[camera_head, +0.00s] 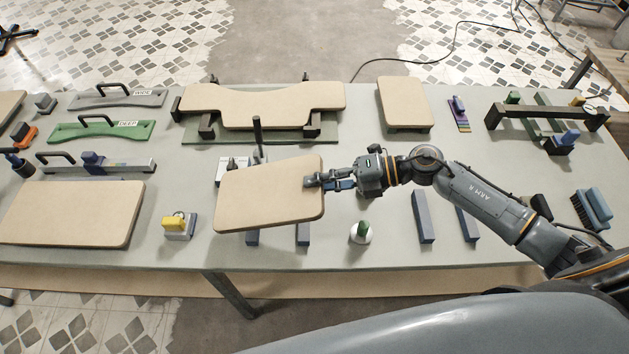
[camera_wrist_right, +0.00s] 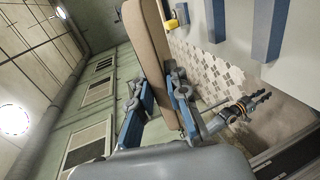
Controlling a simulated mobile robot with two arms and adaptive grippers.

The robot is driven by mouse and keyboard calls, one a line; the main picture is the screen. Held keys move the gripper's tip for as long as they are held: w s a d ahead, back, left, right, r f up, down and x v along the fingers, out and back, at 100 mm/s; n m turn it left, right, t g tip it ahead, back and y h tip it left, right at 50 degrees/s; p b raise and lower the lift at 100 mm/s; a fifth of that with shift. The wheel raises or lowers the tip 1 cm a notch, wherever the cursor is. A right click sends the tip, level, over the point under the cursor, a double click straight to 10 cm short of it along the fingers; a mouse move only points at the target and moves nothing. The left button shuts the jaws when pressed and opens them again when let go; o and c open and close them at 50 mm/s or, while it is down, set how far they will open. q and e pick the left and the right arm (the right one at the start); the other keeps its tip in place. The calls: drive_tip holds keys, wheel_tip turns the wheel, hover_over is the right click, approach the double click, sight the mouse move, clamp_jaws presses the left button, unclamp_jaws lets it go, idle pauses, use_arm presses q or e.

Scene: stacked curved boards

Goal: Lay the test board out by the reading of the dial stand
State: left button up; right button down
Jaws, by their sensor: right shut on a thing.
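My right gripper (camera_head: 320,182) is shut on the right edge of a tan board with rounded corners (camera_head: 266,198). The board is roughly level over the front middle of the table. In the right wrist view the board (camera_wrist_right: 147,48) stands between the two blue-grey fingers (camera_wrist_right: 156,92).
Blue-grey bars (camera_head: 303,235) show partly under the board; others (camera_head: 423,216) lie to the right. A white round item with green top (camera_head: 361,233) stands between. A curved board rests on a fixture (camera_head: 190,134) behind. Other boards (camera_head: 70,212) lie left and back right (camera_head: 404,100).

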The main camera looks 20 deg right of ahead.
drive_tip(key=shift+d, duration=0.1)
wheel_tip(320, 180, down, 8)
drive_tip(key=b, duration=0.6)
drive_tip(key=shift+b, duration=0.35)
drive_tip(key=shift+f+b, duration=0.5)
drive_tip(key=shift+f, duration=0.25)
idle(1.3)
drive_tip(key=shift+w+d+b, duration=0.2)
drive_tip(key=shift+w+b, duration=0.1)
drive_tip(key=shift+w, duration=0.3)
idle(0.7)
drive_tip(key=c, duration=1.3)
unclamp_jaws()
drive_tip(key=shift+c, duration=0.2)
drive_tip(key=shift+v, duration=2.75)
